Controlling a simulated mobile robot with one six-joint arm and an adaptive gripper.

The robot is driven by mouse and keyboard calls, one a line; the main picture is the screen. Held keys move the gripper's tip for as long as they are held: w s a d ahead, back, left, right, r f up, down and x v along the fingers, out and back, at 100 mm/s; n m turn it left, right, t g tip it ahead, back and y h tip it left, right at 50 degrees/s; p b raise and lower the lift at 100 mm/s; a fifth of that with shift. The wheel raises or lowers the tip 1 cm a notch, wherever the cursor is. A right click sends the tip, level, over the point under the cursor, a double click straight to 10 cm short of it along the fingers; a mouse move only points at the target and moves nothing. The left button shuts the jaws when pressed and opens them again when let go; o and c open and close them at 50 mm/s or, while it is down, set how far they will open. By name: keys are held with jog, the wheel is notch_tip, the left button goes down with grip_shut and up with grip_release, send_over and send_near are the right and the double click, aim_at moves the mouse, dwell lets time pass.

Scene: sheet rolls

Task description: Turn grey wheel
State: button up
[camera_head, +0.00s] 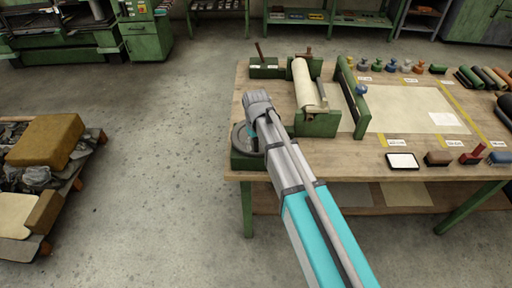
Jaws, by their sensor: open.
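The grey wheel (239,139) lies on a green block (246,161) at the table's near left corner. Part of the wheel is hidden behind the end of my arm. My arm reaches in from the bottom right, and its grey end lies over the right part of the wheel. My gripper is beyond or beneath this grey end, and its fingers do not show clearly. I cannot tell whether it touches the wheel.
The wooden table (284,98) carries a white roll (304,84) in a green stand, a green upright frame (353,97), a pale sheet (410,108) and several stamps. A pallet (75,185) with a brown block stands at left. Open floor lies between.

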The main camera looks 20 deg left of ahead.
jog(key=shift+f, duration=0.25)
jog(key=shift+c, duration=0.2)
grip_shut()
